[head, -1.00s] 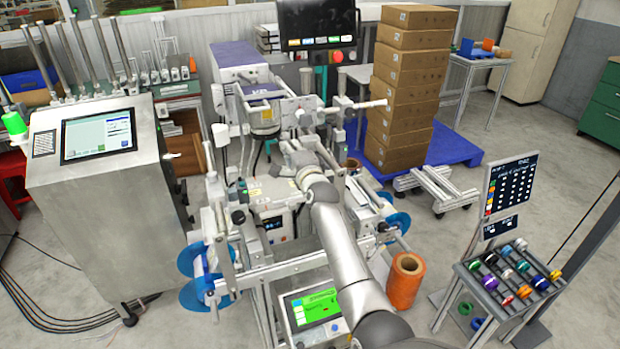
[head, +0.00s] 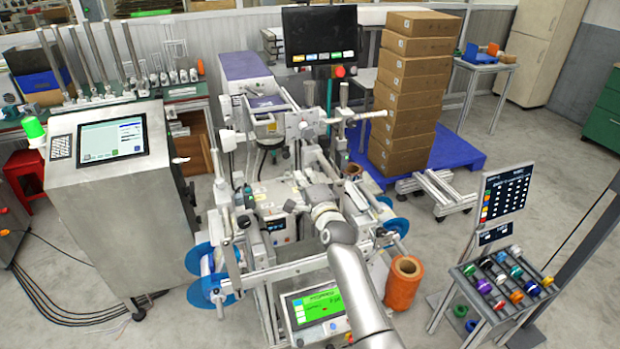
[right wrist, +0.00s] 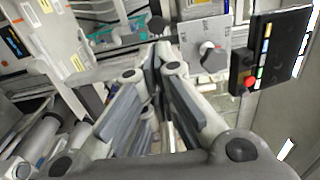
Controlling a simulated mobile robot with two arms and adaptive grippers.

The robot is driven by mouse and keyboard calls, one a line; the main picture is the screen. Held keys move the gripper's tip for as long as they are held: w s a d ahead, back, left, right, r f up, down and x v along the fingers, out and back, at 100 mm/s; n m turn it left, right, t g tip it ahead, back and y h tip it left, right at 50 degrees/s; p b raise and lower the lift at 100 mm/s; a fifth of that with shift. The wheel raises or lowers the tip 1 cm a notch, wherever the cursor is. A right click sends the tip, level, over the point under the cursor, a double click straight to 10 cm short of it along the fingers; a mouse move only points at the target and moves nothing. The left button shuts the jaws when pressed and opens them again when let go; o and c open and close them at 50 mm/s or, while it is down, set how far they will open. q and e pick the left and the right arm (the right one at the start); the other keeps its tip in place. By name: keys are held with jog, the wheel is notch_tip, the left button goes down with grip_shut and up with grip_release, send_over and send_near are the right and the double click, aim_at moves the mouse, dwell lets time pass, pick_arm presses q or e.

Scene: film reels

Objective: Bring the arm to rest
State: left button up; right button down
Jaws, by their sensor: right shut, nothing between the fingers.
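My right arm reaches up from the bottom of the head view over the middle of the machine. Its gripper (head: 300,178) is small there and partly blends into the metal parts of the machine (head: 270,205). In the right wrist view the gripper (right wrist: 155,55) shows clearly, with its two grey fingers closed together at the tips and nothing held between them. My left gripper is not in view.
An orange roll (head: 403,285) stands right of my arm, and a green-screened panel (head: 315,305) lies left of it. Blue reels (head: 205,290) sit at the machine's left. Stacked boxes (head: 410,90) stand behind, and a rack of coloured spools (head: 505,280) stands at right.

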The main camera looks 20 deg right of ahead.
jog(key=s+a+f+n+g+b, duration=0.1)
jog(key=s+f+n+g, duration=0.2)
jog(key=s+f, duration=0.9)
jog(key=s+f+n+g+b, duration=0.1)
jog(key=s+f+n+g, duration=0.4)
jog(key=f, duration=1.2)
jog(key=s+a+f+n+g+b, duration=0.1)
jog(key=s+f+n+b, duration=0.1)
jog(key=s+f, duration=1.05)
pick_arm(q)
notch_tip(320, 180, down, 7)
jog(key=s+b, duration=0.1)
jog(key=b, duration=0.2)
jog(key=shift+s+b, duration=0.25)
jog(key=shift+b, duration=0.05)
pick_arm(e)
jog(key=s+d+f+n+g, duration=0.1)
jog(key=s+f+n+g, duration=0.1)
jog(key=s+f, duration=0.5)
jog(key=s+d+f+n+g, duration=0.2)
jog(key=s+f, duration=0.6)
jog(key=s, duration=1)
jog(key=s+d+f+n+g, duration=0.2)
jog(key=s+f+n+g, duration=0.2)
jog(key=s, duration=0.8)
notch_tip(320, 180, down, 4)
jog(key=shift+s+f+n+h, duration=0.2)
jog(key=shift+s+n+h, duration=0.15)
jog(key=shift+n, duration=0.65)
